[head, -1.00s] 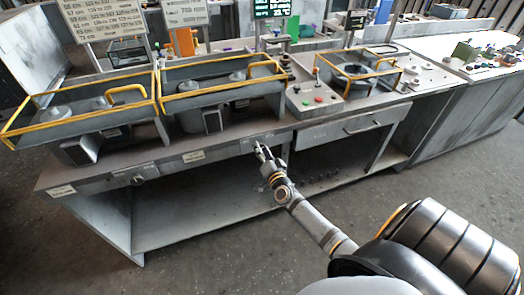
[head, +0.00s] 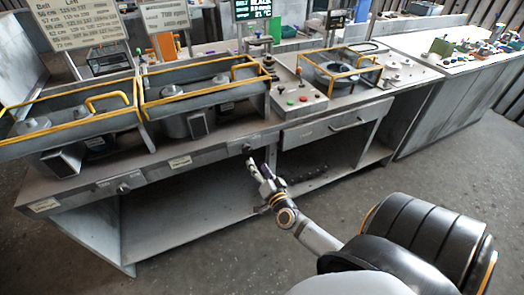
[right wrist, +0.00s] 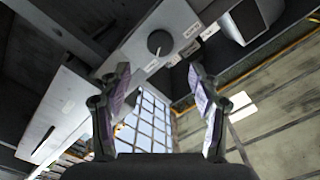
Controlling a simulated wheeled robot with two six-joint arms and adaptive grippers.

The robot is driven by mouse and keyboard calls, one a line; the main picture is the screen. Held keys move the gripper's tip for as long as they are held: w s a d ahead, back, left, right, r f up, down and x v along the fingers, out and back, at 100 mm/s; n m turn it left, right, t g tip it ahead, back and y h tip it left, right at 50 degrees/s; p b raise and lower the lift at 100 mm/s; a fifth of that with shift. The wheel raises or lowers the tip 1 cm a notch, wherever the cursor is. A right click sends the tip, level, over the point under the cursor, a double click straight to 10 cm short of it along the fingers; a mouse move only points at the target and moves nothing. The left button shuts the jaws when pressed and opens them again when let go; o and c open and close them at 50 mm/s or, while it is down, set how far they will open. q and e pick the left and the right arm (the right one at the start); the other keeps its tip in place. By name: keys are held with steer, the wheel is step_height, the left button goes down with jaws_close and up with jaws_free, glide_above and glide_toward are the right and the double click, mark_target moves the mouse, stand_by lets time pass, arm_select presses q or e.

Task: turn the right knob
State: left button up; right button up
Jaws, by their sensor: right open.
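The right knob (head: 248,148) is a small dark round knob on the front panel of the workbench, just above my right gripper (head: 257,164). In the right wrist view the knob (right wrist: 160,43) shows as a dark disc with a light mark, on a grey strip beyond the fingertips. My right gripper (right wrist: 159,75) is open and empty, its two fingers apart on either side below the knob. The fingers do not appear to touch it. A left knob (head: 123,188) sits farther left on the same panel. My left gripper is not in view.
Yellow-railed housings (head: 190,100) stand on the bench (head: 150,165) above the panel. A control panel (head: 300,97) with buttons and a drawer (head: 325,127) lie to the right. An open shelf (head: 190,212) is below. Grey floor in front is clear.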

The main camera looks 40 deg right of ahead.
steer(key=shift+v, duration=1.75)
steer(key=s+a+f+n+g+y, duration=0.15)
steer(key=s+f+n+g, duration=0.3)
steer(key=f, duration=0.95)
steer(key=s+f+n+g+y, duration=0.25)
steer(key=s+f, duration=0.35)
steer(key=f, duration=0.8)
steer(key=s+a+f+n+g, duration=0.1)
steer(key=s+f+g, duration=0.2)
steer(key=s+f, duration=0.2)
steer(key=s+a+f+n+g, duration=0.2)
steer(key=s+f, duration=0.4)
steer(key=s, duration=0.6)
steer(key=s+a+f+n+g, duration=0.1)
steer(key=s+f+g, duration=0.3)
steer(key=s, duration=0.5)
steer(key=shift+a+f+n+p, duration=0.35)
steer(key=shift+f+n, duration=0.25)
steer(key=shift+f, duration=0.1)
